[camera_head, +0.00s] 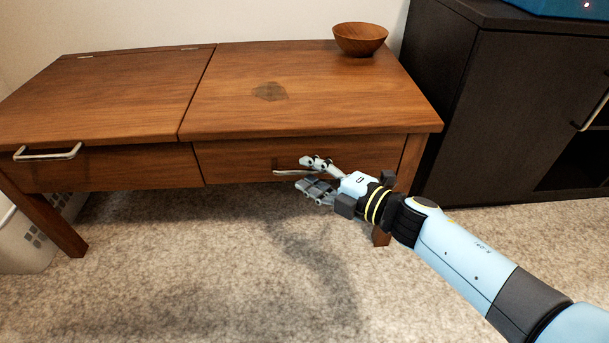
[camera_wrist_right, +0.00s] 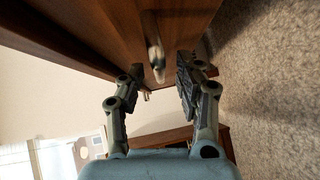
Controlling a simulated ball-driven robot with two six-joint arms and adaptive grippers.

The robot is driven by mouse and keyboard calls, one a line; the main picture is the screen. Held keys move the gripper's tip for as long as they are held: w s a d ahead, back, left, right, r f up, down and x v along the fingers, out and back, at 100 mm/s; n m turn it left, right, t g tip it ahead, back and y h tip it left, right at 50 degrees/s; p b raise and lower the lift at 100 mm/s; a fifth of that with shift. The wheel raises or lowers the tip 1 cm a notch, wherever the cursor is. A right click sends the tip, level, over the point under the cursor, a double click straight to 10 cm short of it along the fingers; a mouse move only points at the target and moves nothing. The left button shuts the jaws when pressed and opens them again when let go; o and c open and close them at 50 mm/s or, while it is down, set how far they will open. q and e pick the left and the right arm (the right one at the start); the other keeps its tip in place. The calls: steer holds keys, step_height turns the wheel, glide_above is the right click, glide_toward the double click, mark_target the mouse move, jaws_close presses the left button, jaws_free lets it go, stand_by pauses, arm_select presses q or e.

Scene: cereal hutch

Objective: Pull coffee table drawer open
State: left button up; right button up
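The wooden coffee table (camera_head: 320,100) stands against the wall. Its drawer (camera_head: 232,160) is in the right half of the front and looks shut, about flush with the frame. The drawer's metal handle (camera_head: 284,173) is partly hidden by my right gripper. My right gripper (camera_head: 303,174) reaches in from the right with its fingers open, one above and one below the handle. In the right wrist view the handle (camera_wrist_right: 156,62) shows between the two spread fingers (camera_wrist_right: 160,75); I cannot tell whether they touch it. My left gripper is not in view.
A wooden bowl (camera_head: 360,39) sits on the table's back right. A second handle (camera_head: 48,153) is on the left front. A white basket (camera_head: 22,238) stands under the left end. A dark cabinet (camera_head: 480,110) is close on the right. The carpet (camera_head: 200,280) in front is clear.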

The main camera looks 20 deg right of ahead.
steer(key=shift+x, duration=0.95)
jaws_close()
